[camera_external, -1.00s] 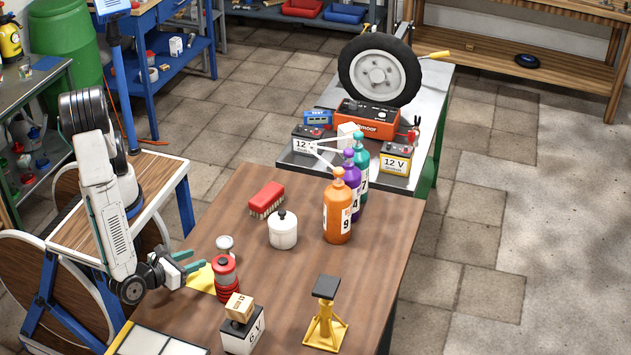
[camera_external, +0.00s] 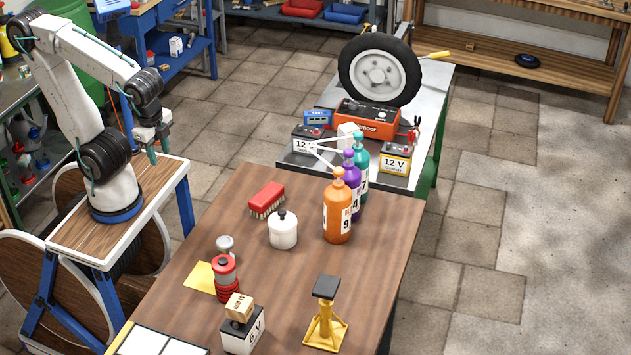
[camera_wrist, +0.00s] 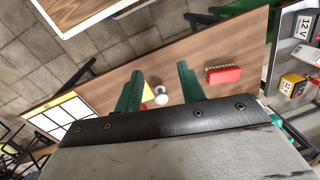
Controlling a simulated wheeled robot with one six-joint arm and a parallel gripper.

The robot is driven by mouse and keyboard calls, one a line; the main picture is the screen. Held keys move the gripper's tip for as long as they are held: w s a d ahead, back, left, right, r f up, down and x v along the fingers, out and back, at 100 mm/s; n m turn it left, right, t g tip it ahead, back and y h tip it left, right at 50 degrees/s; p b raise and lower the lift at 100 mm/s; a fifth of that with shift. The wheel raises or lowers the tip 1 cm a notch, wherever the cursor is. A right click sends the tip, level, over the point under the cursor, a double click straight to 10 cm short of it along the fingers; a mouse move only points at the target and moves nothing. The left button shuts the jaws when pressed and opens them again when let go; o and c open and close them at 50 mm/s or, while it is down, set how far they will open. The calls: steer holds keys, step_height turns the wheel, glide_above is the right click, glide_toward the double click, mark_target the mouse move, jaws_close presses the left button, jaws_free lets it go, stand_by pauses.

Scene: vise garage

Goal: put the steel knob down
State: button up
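The steel knob (camera_external: 225,244) stands on the brown table, just behind the red cylinder (camera_external: 225,272) and beside the yellow sheet (camera_external: 198,279). In the wrist view the knob (camera_wrist: 161,96) shows far below, between the lines of my two green fingers. My gripper (camera_external: 153,152) is raised to the left of the table, well apart from the knob. In the wrist view its fingers (camera_wrist: 159,72) are spread with nothing between them. The knob's lower part is partly hidden by the red cylinder in the outside view.
On the table (camera_external: 270,300) stand a white jar (camera_external: 283,232), a red brush (camera_external: 266,198), numbered bottles (camera_external: 338,212), a 6 V battery (camera_external: 240,337) with a small box on it, and a yellow jack stand (camera_external: 325,325).

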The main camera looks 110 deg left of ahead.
steer(key=shift+s+d+r+n+t+h, duration=0.15)
steer(key=shift+s+r+n+t+h, duration=0.45)
steer(key=shift+s+r+n+t, duration=0.25)
